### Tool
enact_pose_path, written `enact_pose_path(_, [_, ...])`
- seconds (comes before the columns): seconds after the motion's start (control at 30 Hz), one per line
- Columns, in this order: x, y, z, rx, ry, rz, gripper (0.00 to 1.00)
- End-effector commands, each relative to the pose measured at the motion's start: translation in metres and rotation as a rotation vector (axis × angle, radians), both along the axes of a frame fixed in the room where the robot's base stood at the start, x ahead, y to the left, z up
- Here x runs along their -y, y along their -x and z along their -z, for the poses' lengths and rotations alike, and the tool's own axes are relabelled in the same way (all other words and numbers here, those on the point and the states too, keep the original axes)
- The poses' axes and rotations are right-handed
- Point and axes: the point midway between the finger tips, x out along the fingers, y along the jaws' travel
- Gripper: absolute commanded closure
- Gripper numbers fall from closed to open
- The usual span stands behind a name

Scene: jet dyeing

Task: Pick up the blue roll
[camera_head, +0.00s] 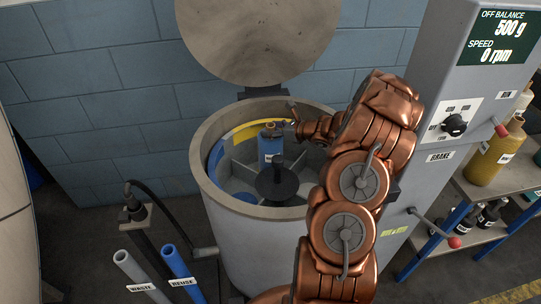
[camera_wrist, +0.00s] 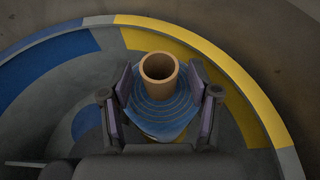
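The blue roll (camera_head: 270,147) stands roughly upright inside the round drum (camera_head: 222,196), behind the black central hub. Its tan hollow core sticks out of the top. In the wrist view the blue roll (camera_wrist: 160,112) lies between the two fingers of my gripper (camera_wrist: 162,98), one finger on each side. The pads look very close to its sides, but I cannot tell whether they press on it. In the head view my gripper (camera_head: 285,126) reaches in from the right at the roll's upper end. The lower part of the roll is partly hidden.
The drum has internal dividers, a black hub (camera_head: 277,183) and a blue and yellow band (camera_wrist: 205,56) along its wall. A raised round lid (camera_head: 258,38) stands behind. A grey control column (camera_head: 440,120) is at right. Waste and reuse pipes (camera_head: 180,262) stand at lower left.

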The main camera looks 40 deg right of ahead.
Motion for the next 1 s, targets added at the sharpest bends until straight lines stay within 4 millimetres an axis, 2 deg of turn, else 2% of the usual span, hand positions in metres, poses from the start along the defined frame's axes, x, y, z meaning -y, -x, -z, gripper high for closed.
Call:
enact_pose_path(0.07, [0.0, 0.0001, 0.0, 0.0, 0.0, 0.0, 0.5])
enact_pose_path(0.53, [0.0002, 0.0002, -0.0001, 0.0, 0.0, 0.0, 0.99])
enact_pose_path(1.0, [0.0003, 0.0002, -0.0007, 0.001, 0.0, 0.0, 1.0])
